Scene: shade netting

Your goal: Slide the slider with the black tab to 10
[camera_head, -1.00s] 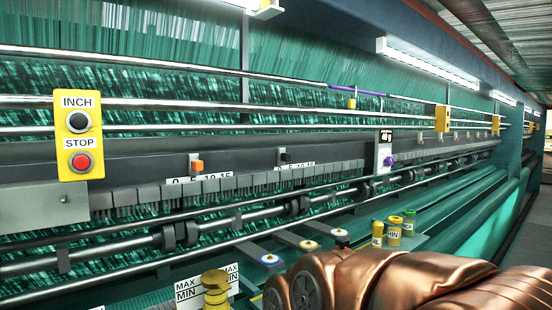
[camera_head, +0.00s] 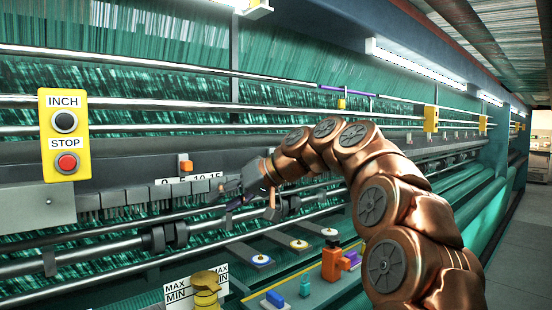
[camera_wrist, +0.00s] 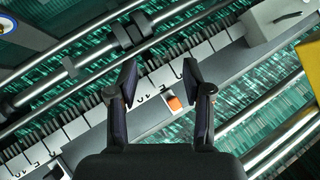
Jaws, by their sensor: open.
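My gripper (camera_head: 229,194) is open and empty, in front of the machine's rail, just right of the scale with the orange-tab slider (camera_head: 186,166). In the wrist view my open fingers (camera_wrist: 160,73) frame the rail, with the orange tab (camera_wrist: 174,103) just below the gap between the fingertips. I cannot tell that they touch anything. The orange tab's white scale (camera_head: 190,180) reads 0, 5, 10, 15.
A yellow INCH/STOP panel (camera_head: 65,135) is at the left. Long steel bars (camera_head: 150,103) run across the machine. Below my gripper are several round-knobbed levers (camera_head: 261,260) and a shelf with an orange fitting (camera_head: 332,262).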

